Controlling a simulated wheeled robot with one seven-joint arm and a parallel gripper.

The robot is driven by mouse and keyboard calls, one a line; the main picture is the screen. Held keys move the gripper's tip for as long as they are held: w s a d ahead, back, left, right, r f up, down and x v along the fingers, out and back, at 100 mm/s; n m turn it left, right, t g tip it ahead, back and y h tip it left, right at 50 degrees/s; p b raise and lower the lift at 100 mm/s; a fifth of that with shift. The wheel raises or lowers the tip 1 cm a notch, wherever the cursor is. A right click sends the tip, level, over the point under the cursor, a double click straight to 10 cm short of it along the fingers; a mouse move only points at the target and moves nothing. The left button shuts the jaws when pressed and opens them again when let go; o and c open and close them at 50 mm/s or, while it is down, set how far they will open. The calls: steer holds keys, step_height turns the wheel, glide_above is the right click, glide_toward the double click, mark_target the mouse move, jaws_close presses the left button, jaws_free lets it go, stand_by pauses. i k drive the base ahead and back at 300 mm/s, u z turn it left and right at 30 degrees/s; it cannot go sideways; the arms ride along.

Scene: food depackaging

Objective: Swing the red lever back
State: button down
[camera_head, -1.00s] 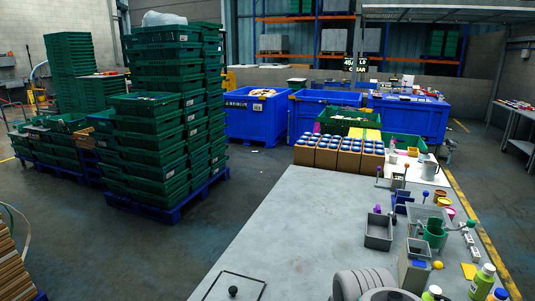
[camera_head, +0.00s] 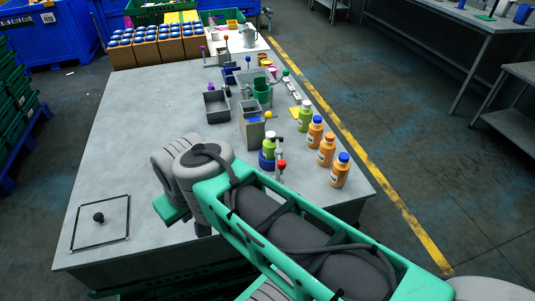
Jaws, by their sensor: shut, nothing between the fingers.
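A small red knob (camera_head: 281,164) on a short pale stem stands near the right side of the grey table, just beyond my forearm. It looks like the red lever; its base is partly hidden by my arm. A smaller red ball (camera_head: 226,39) tops a thin rod at the far end of the table, so I cannot be sure which is meant. My green and grey arm reaches in from the lower right across the near part of the table. My gripper is not visible; the arm's grey joints end left of the red knob.
Several capped bottles (camera_head: 327,150) line the right edge. A grey box with a yellow knob (camera_head: 268,115), an open grey tray (camera_head: 217,107) and a green cup (camera_head: 262,89) stand beyond. A framed plate with a black knob (camera_head: 98,217) lies front left. The left middle is bare.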

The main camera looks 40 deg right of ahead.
mark_target(281, 165)
steer(key=k, duration=0.7)
steer(key=z, duration=0.95)
steer(key=i, duration=0.5)
steer(key=z, duration=0.25)
steer(key=k, duration=0.3)
steer(key=u, duration=1.85)
